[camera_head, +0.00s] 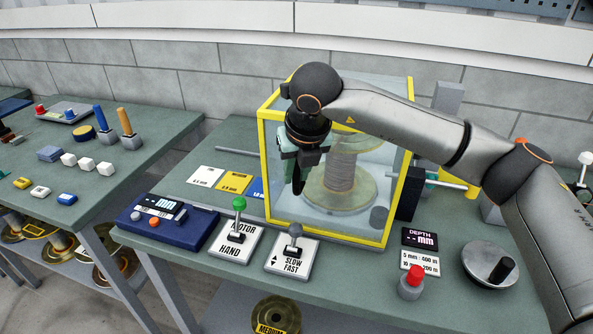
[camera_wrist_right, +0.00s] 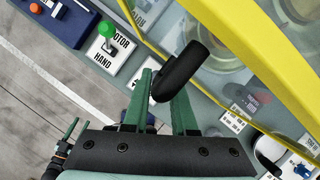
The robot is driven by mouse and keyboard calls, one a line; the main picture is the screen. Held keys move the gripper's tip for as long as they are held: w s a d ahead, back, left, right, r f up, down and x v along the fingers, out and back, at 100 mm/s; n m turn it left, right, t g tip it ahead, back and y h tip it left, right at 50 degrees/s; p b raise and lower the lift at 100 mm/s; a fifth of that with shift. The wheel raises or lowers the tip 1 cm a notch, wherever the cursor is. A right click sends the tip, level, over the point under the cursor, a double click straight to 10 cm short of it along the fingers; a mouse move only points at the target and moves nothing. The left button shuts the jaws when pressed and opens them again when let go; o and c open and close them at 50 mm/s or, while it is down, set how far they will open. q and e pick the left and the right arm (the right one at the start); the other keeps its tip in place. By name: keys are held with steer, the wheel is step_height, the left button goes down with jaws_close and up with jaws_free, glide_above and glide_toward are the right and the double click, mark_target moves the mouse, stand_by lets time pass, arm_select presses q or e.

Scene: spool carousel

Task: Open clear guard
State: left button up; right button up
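The clear guard (camera_head: 400,112) is a see-through box with a yellow frame standing on the bench. It looks closed over a spool (camera_head: 340,180). It also shows in the right wrist view (camera_wrist_right: 232,38). My right gripper (camera_head: 299,172) is at the left part of the guard's front. In the right wrist view its green fingers (camera_wrist_right: 162,92) stand on both sides of the black guard handle (camera_wrist_right: 186,65) and appear shut on it; the contact is partly hidden. My left gripper (camera_wrist_right: 76,128) shows small at the lower left of that view, with its fingers apart and empty.
In front of the guard are a green-knobbed lever (camera_head: 239,204), a grey-knobbed lever (camera_head: 295,232) and a blue control box (camera_head: 165,222). A red button (camera_head: 411,283) and a crank wheel (camera_head: 490,264) are at the right. A side bench (camera_head: 150,140) holds small parts.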

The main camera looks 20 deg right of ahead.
jaws_close()
stand_by(1.0)
